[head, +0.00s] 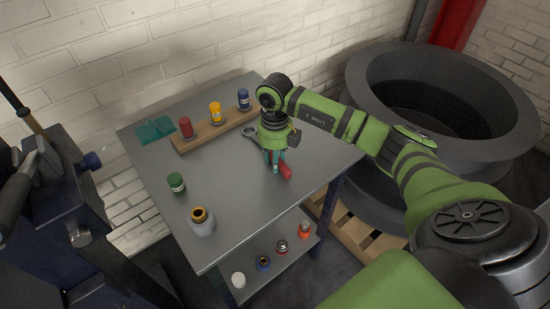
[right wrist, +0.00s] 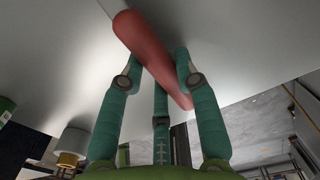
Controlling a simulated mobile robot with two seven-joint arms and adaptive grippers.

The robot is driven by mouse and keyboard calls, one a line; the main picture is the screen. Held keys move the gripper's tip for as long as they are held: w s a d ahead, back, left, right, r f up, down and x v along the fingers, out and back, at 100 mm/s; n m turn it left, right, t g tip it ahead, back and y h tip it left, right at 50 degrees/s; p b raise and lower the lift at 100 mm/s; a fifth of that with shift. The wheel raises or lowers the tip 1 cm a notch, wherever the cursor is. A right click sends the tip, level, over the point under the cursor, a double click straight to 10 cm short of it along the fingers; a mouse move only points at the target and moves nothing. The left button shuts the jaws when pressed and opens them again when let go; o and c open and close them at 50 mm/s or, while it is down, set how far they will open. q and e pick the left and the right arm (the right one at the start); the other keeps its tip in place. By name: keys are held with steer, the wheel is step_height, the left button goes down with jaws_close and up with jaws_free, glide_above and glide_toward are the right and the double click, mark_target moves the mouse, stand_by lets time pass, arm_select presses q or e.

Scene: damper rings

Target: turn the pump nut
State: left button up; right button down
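My right gripper (head: 273,160) points down over the table, its fingers around a red handle (head: 286,173). The handle also shows in the right wrist view (right wrist: 145,45), slanting between the fingertips. I cannot tell whether the fingers press on it. A grey ring-shaped tool head (head: 249,130) lies just beyond the gripper, in line with the handle; the gripper hides the part between, so they look like one wrench. I cannot make out a pump nut for certain. My left gripper is not in view.
The grey table (head: 235,195) carries a wooden rack (head: 195,137) with red, yellow and blue containers, a teal cloth (head: 155,129), a green-topped jar (head: 176,182) and a grey jar (head: 202,221). Small containers stand on the lower shelf. Dark machinery (head: 50,190) is at left, a large round casing (head: 365,90) at right.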

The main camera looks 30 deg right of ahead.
steer(key=shift+r, duration=0.15)
steer(key=shift+r+p, duration=2.15)
steer(key=shift+r, duration=0.75)
